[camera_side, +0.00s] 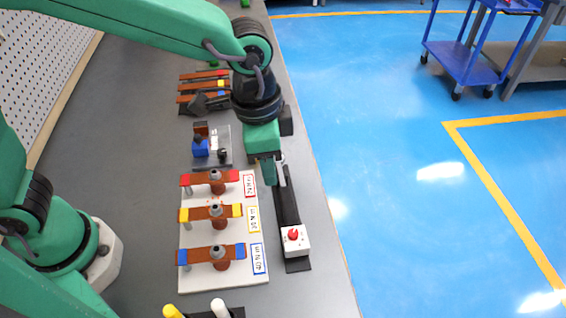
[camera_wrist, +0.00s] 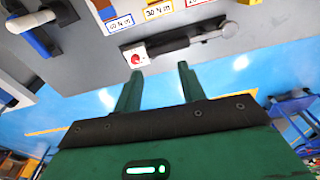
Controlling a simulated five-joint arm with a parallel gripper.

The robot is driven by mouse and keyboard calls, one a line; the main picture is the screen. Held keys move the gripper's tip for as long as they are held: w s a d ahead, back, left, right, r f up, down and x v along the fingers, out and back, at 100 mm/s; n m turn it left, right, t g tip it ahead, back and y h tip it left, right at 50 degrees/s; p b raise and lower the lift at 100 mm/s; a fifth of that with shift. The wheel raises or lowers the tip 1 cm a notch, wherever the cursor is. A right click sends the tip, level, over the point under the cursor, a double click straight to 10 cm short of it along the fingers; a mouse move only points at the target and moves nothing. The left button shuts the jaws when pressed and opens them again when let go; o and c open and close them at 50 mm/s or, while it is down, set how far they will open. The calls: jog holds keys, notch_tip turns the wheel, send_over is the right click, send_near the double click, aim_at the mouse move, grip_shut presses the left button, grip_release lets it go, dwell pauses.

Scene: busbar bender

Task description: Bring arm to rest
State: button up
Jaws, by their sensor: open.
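My gripper (camera_side: 275,172) points down over the bench in the side view, above the far end of a dark bar-shaped tool with a white box and red knob (camera_side: 293,238). In the wrist view the two green fingers of my gripper (camera_wrist: 157,72) stand apart with nothing between them. The tool's white box with red knob (camera_wrist: 136,56) lies beyond the fingertips there. My gripper appears clear of the tool, though the exact gap is hard to tell in the side view.
A white board (camera_side: 226,278) carries three brown bars with red, yellow and blue ends and labels. Behind it are a small blue device (camera_side: 201,149) and several bars (camera_side: 203,87). White and yellow handles (camera_side: 220,308) stand in front. Blue floor lies right of the bench edge.

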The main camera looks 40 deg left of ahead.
jog(key=s+a+r+n+t, duration=0.1)
jog(key=s+a+r+n, duration=0.1)
jog(key=a, duration=0.6)
jog(key=s+a+r+n+t, duration=0.2)
jog(key=s+a+n, duration=0.1)
jog(key=a, duration=0.6)
jog(key=s+a+r+n+t, duration=0.1)
jog(key=s+a+r+n, duration=0.1)
jog(key=a, duration=0.6)
jog(key=shift+s+a+r+n+t+y, duration=0.3)
jog(key=shift+s+n, duration=0.35)
jog(key=shift+n, duration=0.65)
jog(key=shift+d+r, duration=0.1)
